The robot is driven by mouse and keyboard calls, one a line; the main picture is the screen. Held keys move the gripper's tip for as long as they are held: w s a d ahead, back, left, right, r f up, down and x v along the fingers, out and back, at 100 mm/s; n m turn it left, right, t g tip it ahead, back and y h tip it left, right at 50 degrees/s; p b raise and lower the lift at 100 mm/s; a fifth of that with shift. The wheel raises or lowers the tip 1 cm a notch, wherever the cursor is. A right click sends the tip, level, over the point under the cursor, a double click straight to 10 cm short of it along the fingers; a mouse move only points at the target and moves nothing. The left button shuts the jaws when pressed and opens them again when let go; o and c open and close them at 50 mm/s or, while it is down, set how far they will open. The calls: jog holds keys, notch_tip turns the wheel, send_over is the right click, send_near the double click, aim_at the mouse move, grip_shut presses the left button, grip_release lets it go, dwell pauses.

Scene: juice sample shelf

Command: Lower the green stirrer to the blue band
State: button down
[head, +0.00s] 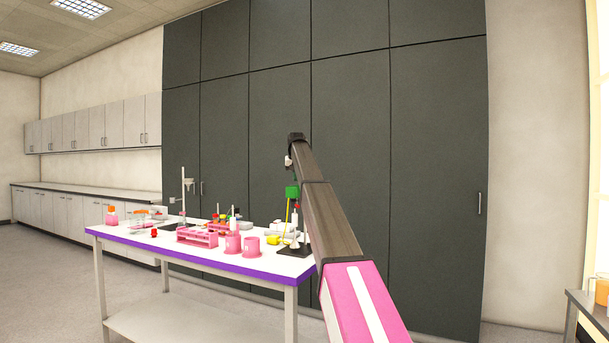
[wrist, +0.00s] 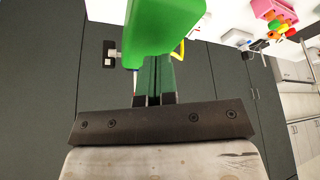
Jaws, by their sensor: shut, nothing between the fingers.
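The green stirrer (head: 292,192) is a green block above the right end of the table, beside a thin stand rod (head: 304,218). In the wrist view the green stirrer (wrist: 163,28) fills the top middle, just beyond my fingertips. My gripper (wrist: 153,82) is shut and empty, its dark fingers together and pointing at the block. I cannot tell whether they touch it. In the head view my gripper is small and partly hidden by my arm, above the block. I cannot make out the blue band in either view.
The stand's black base (head: 296,252) and a pale flask (head: 294,232) are below the stirrer. Tall dark cabinets (head: 430,150) rise behind.

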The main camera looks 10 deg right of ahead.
jog(key=shift+r, duration=2.2)
